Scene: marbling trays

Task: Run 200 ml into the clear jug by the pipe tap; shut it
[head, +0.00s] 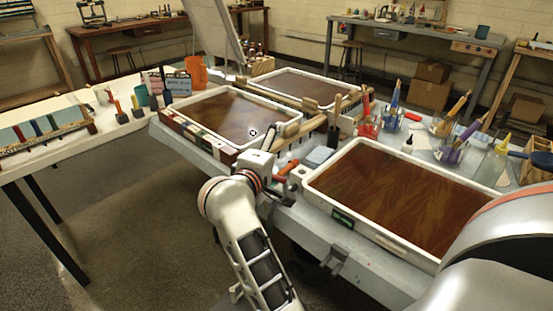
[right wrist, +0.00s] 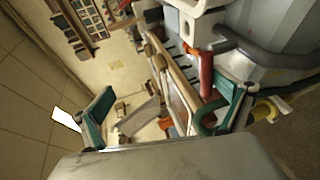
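My right gripper (head: 276,184) is at the front edge of the table, close to the pipe tap's red handle (head: 287,168). In the right wrist view its two teal-padded fingers (right wrist: 165,110) are wide apart. There the red handle (right wrist: 206,75) is near the right-hand finger, and I cannot tell if they touch. A grey pipe (right wrist: 265,50) runs beside the handle. I cannot make out the clear jug or any water level; my arm covers part of this area. My left gripper is not in view.
A tray of brown liquid (head: 400,247) stands right of the tap, and another tray (head: 168,122) stands behind it to the left. Jars of brushes (head: 367,128) crowd the table behind. Open floor lies at the front left.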

